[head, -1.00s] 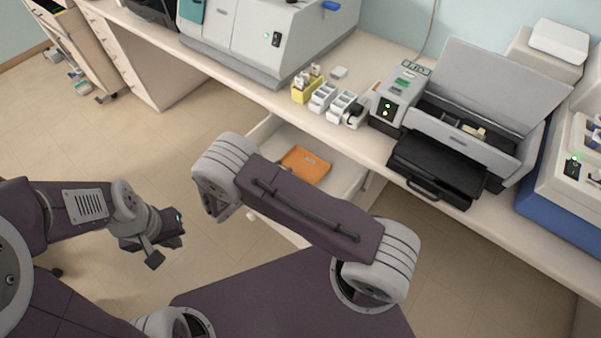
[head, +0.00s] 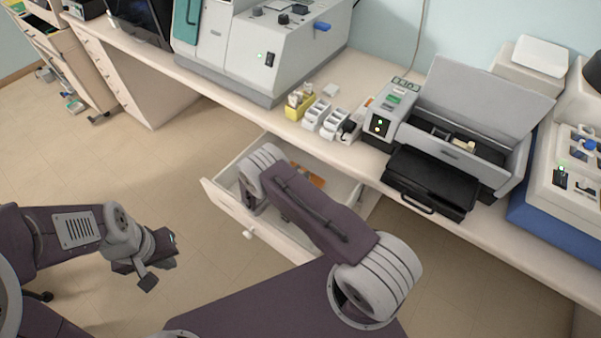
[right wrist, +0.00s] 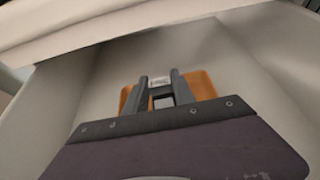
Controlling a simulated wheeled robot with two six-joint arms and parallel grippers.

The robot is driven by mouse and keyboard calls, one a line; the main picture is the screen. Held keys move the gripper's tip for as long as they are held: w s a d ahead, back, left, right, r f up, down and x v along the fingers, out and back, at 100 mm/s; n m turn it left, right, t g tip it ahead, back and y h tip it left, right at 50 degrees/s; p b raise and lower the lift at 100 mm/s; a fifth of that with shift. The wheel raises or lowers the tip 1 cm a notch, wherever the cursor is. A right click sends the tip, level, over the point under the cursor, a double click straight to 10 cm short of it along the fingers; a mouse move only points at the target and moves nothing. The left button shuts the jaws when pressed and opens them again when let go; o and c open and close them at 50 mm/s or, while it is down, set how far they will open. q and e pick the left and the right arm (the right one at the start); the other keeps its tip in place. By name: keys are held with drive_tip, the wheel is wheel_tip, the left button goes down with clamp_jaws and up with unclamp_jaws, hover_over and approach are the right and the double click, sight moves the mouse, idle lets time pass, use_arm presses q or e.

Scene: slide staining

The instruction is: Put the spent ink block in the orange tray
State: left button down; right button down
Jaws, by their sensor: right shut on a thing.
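The orange tray (head: 313,177) lies in the open drawer (head: 220,201), partly hidden by my right arm in the head view. In the right wrist view the orange tray (right wrist: 199,84) shows behind and on both sides of the fingers. My right gripper (right wrist: 160,88) is shut on a small grey block with a pale label (right wrist: 159,82), taken to be the spent ink block. It is in front of the tray in this view; whether it touches the tray I cannot tell. My left gripper (head: 160,268) hangs over the floor at the left, away from the drawer; its jaw gap is unclear.
The drawer walls stand close around my right gripper, under the counter edge. On the counter are a yellow holder (head: 299,106), white holders (head: 325,119), a small grey device (head: 387,113) and a black-fronted printer with its lid up (head: 435,179).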

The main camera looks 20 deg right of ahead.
drive_tip(key=shift+w+d+f, duration=0.2)
drive_tip(key=shift+d+f, duration=0.05)
drive_tip(key=shift+f, duration=0.05)
drive_tip(key=shift+a, duration=0.1)
drive_tip(key=shift+s+f+b, duration=0.1)
drive_tip(key=shift+f+b, duration=0.05)
drive_tip(key=shift+b, duration=0.15)
drive_tip(key=c, duration=1.1)
unclamp_jaws()
drive_tip(key=shift+o, duration=0.2)
